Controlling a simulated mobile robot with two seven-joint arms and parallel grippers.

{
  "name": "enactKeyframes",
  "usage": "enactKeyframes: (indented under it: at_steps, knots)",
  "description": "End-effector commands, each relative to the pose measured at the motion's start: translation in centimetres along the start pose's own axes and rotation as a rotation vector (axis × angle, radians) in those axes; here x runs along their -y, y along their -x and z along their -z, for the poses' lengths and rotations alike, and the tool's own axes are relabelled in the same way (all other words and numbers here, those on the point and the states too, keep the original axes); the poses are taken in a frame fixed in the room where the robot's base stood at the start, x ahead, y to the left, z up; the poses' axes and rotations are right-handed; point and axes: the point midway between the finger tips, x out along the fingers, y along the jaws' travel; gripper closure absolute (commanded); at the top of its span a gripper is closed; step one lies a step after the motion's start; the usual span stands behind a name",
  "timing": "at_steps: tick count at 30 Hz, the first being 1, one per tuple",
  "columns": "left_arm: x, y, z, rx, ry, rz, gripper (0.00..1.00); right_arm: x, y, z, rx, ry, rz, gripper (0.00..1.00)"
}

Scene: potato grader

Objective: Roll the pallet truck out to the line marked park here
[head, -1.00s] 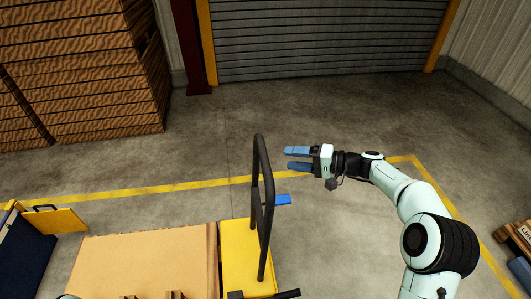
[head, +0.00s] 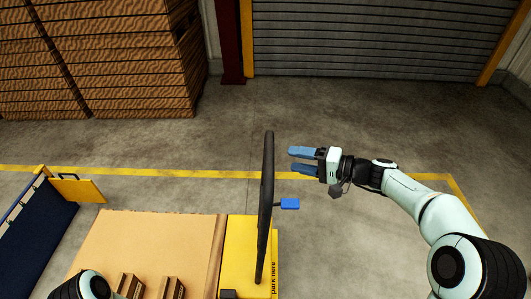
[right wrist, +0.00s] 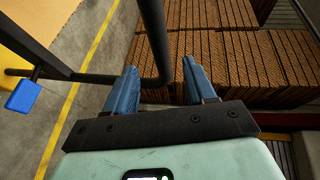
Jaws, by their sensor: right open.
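The pallet truck has a yellow body (head: 238,250) and a tall black handle loop (head: 266,205), seen almost edge-on in the head view. A blue pad (head: 290,204) sticks out to its right. The words "park here" read upward on a yellow strip (head: 274,277) along the body's right side. My right gripper (head: 290,160) is open and empty, with its blue fingers pointing left, just right of the handle top. In the right wrist view the handle's bar (right wrist: 155,40) shows between the fingers (right wrist: 158,85); I cannot tell how deep. My left gripper is out of view.
A cardboard-coloured load (head: 150,245) lies left of the truck's yellow body. A dark blue panel (head: 35,235) with a yellow flap stands at far left. Stacked brown crates (head: 110,60) are at back left, beside a grey shutter (head: 380,35). The floor between is clear, crossed by a yellow line (head: 150,171).

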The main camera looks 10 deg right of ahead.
Motion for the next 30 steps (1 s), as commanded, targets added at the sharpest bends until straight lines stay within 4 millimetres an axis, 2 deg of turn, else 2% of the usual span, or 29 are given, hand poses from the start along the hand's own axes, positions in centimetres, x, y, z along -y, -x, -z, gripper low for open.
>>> enactKeyframes:
  at_steps: [3,9,15,20,28,29,30]
  knots:
    - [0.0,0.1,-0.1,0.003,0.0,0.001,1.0,0.1,-2.8,-0.1,0.006,0.0,0.003,0.45]
    - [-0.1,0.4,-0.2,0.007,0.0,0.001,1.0,0.1,-6.9,-0.1,0.004,0.0,0.002,0.45]
    - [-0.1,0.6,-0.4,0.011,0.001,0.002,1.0,0.1,-9.7,0.0,0.003,0.001,0.001,0.45]
    - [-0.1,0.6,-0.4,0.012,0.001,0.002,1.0,0.0,-10.5,0.0,0.0,0.001,0.0,0.45]
    - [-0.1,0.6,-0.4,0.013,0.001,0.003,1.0,0.0,-10.7,0.0,0.0,0.0,0.001,0.45]
    - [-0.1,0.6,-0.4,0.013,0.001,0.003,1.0,0.0,-10.7,0.0,0.0,0.0,0.001,0.52]
    - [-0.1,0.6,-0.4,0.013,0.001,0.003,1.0,0.0,-10.6,0.0,0.0,0.0,0.001,0.65]
